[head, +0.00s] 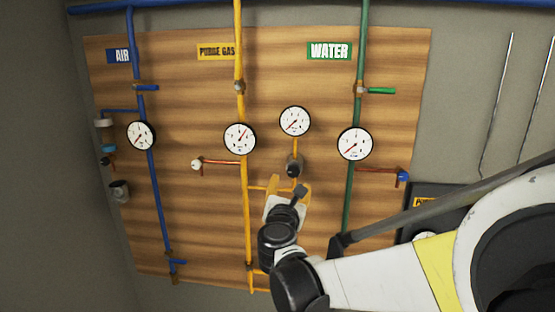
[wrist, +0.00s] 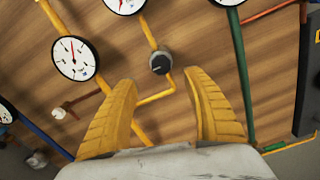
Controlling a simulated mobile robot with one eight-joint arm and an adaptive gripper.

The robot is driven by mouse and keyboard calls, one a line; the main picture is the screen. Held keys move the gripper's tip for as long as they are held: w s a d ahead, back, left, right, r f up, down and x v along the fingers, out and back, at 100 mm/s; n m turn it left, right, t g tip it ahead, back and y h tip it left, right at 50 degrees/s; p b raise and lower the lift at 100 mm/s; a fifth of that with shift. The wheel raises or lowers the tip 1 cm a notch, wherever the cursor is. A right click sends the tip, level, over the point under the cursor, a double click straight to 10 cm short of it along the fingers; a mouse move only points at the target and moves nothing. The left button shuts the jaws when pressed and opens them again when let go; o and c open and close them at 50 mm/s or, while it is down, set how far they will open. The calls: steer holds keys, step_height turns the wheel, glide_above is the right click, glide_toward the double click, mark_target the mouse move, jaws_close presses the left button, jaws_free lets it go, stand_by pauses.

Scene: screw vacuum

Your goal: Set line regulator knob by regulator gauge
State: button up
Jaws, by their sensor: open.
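The regulator knob (head: 293,166) is dark, round and ribbed, on a yellow branch pipe of the purge gas line. In the wrist view the knob (wrist: 161,63) shows between and beyond my fingertips, with a light mark on its face. The regulator gauge (head: 294,121) is white and round, directly above the knob. Its needle appears to point down-left. In the wrist view this gauge (wrist: 125,4) is cut off by the top edge. My gripper (head: 288,183) has yellow fingers, open and empty, just below the knob. The fingers (wrist: 161,78) stand apart and do not visibly touch it.
The purge gas line gauge (head: 240,138) is left of the knob, the water gauge (head: 355,144) right, the air gauge (head: 141,135) far left. A red-handled valve (head: 215,162) and a green pipe (head: 350,205) flank the work area. The wooden panel (head: 190,215) is bare between the pipes.

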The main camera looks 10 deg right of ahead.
mark_target(293, 172)
steer(key=p+x, duration=0.2)
steer(key=x, duration=0.8)
steer(key=shift+w+d+f, duration=0.1)
steer(key=shift+w+f, duration=0.05)
steer(key=shift+w, duration=0.05)
steer(key=shift+s, duration=0.1)
steer(key=c, duration=1.2)
